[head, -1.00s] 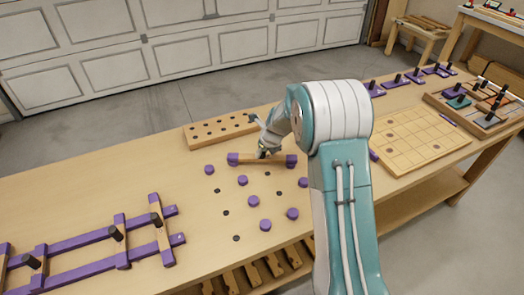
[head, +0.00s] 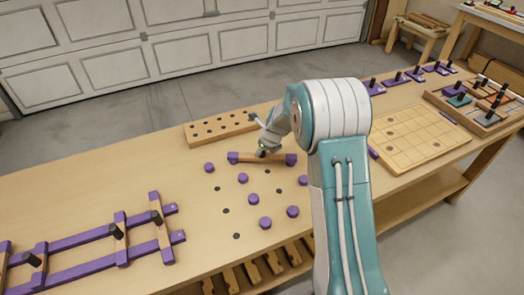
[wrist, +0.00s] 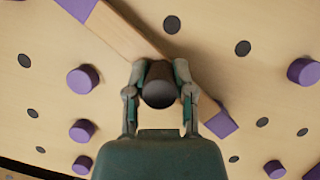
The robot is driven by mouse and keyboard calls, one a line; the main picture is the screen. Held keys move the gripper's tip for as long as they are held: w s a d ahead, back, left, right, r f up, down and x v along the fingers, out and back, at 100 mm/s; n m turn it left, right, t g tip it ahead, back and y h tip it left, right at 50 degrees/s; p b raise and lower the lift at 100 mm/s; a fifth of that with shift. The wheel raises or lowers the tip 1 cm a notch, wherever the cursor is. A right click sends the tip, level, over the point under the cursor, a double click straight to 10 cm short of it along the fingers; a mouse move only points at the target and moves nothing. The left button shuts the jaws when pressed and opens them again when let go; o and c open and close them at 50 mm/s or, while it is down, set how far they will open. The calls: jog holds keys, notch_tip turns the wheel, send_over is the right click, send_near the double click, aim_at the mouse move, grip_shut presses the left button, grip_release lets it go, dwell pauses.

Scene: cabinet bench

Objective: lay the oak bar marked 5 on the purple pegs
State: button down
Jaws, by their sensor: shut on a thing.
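The oak bar (head: 275,158) has purple ends and a dark round knob (wrist: 159,90). No number can be read on it. My gripper (wrist: 159,72) is shut on the knob, one finger on each side; it also shows in the head view (head: 263,149). The bar runs diagonally under the fingers in the wrist view (wrist: 125,32). Purple pegs stand nearby in the head view, among them a left one (head: 209,168), a middle one (head: 242,178) and a front one (head: 265,223). I cannot tell whether anything supports the bar.
Dark holes (head: 226,210) lie between the pegs. A drilled wooden block (head: 205,139) lies behind. Purple-and-oak frames with black knobs (head: 80,243) fill the left front. A gridded board (head: 418,142) is at the right. Bare bench (head: 95,190) lies left of the pegs.

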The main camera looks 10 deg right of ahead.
dwell(0.4)
jog(key=shift+c, duration=2)
grip_release()
jog(key=o, duration=0.4)
jog(key=shift+r, duration=0.1)
jog(key=shift+r, duration=3.9)
